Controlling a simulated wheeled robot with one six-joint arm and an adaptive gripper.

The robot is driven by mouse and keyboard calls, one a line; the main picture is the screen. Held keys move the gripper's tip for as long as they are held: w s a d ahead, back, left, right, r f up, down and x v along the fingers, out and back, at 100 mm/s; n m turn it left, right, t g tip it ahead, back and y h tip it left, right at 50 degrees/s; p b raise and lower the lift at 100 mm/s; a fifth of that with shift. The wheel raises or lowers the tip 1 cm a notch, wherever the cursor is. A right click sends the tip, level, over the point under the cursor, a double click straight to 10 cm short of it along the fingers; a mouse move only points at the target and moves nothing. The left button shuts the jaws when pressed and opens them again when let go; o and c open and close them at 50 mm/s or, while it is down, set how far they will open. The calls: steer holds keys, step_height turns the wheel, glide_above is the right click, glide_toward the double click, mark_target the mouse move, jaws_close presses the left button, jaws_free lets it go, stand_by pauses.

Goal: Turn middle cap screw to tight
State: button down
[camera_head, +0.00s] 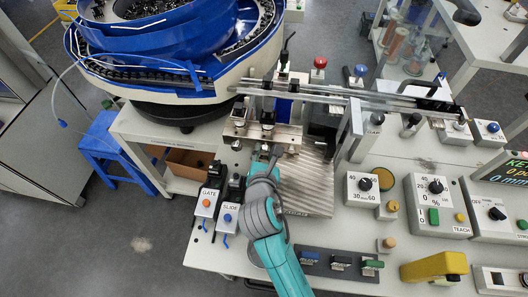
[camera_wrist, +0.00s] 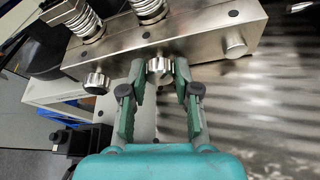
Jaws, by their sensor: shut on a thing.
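A metal block (camera_wrist: 205,32) carries three knurled silver cap screws along its front face. The middle cap screw (camera_wrist: 160,69) is between the two green fingers of my gripper (camera_wrist: 160,77), which is shut on it. The left cap screw (camera_wrist: 97,82) and the right cap screw (camera_wrist: 236,46) are free on either side. In the head view, my gripper (camera_head: 266,152) reaches the front of the metal block (camera_head: 278,132) and hides most of the screws. I cannot tell how tight the middle screw is.
A blue and white bowl feeder (camera_head: 170,50) stands at the back left. The gate box (camera_head: 207,203) and slide box (camera_head: 228,217) sit close left of my arm. A ribbed metal plate (camera_head: 308,180) is just to the right. Dial boxes (camera_head: 362,189) stand farther right.

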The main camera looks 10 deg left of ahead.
steer(key=c, duration=0.8)
jaws_free()
steer(key=shift+c, duration=0.2)
steer(key=v, duration=1.2)
